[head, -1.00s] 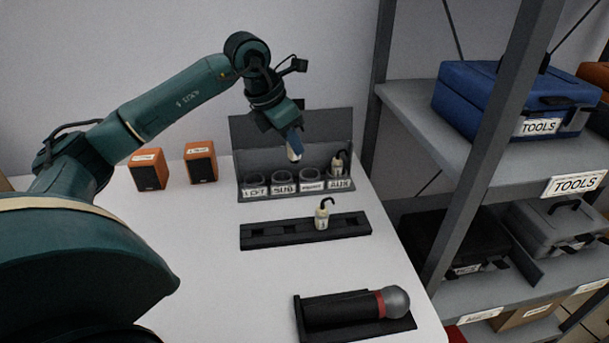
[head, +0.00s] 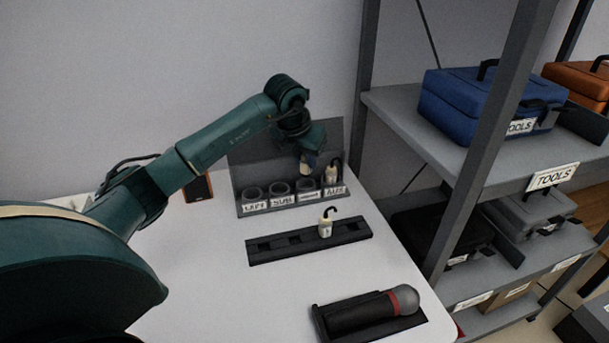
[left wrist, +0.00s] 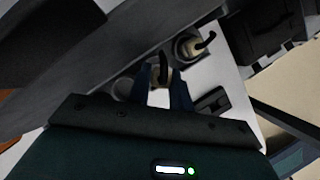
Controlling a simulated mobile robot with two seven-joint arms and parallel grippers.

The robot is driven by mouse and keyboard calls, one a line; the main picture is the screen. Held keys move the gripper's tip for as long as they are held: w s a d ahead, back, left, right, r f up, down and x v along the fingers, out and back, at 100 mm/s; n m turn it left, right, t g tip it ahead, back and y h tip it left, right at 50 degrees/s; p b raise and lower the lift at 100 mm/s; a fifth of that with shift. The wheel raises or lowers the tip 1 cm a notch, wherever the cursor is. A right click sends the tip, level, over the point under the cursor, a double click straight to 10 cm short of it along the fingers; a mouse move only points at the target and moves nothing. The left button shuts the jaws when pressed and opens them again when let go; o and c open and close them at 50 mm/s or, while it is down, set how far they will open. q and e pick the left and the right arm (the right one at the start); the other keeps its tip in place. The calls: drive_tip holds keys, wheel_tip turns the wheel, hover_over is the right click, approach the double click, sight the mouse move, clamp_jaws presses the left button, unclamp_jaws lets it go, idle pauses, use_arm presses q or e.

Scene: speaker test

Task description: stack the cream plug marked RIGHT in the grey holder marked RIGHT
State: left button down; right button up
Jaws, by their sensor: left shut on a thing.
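My left gripper (head: 308,163) is shut on a cream plug (left wrist: 161,76) with a black cable, which shows between the fingers in the left wrist view. In the head view the plug is mostly hidden by the gripper. It is over the third grey holder (head: 306,187) from the left; that holder's label is too blurred to read surely. I cannot tell whether the plug touches the holder. Left of it stand the holders marked LEFT (head: 253,194) and SUB (head: 280,190), both empty. My right gripper is not in view.
The AUX holder close on the right has a cream plug (head: 331,174) in it. Another cream plug (head: 325,226) stands in the black strip (head: 283,244) in front. A microphone (head: 370,311) lies nearer. A shelf (head: 450,140) bounds the right side.

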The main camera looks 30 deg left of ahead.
sight(303, 170)
use_arm(q)
drive_tip(key=shift+f, duration=2.1)
drive_tip(key=shift+f, duration=0.1)
drive_tip(key=shift+f+b, duration=0.25)
drive_tip(key=shift+b, duration=0.15)
drive_tip(key=c, duration=1.7)
unclamp_jaws()
drive_tip(key=shift+o, duration=0.8)
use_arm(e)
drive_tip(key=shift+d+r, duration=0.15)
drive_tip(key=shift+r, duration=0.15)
use_arm(q)
drive_tip(key=shift+r, duration=0.1)
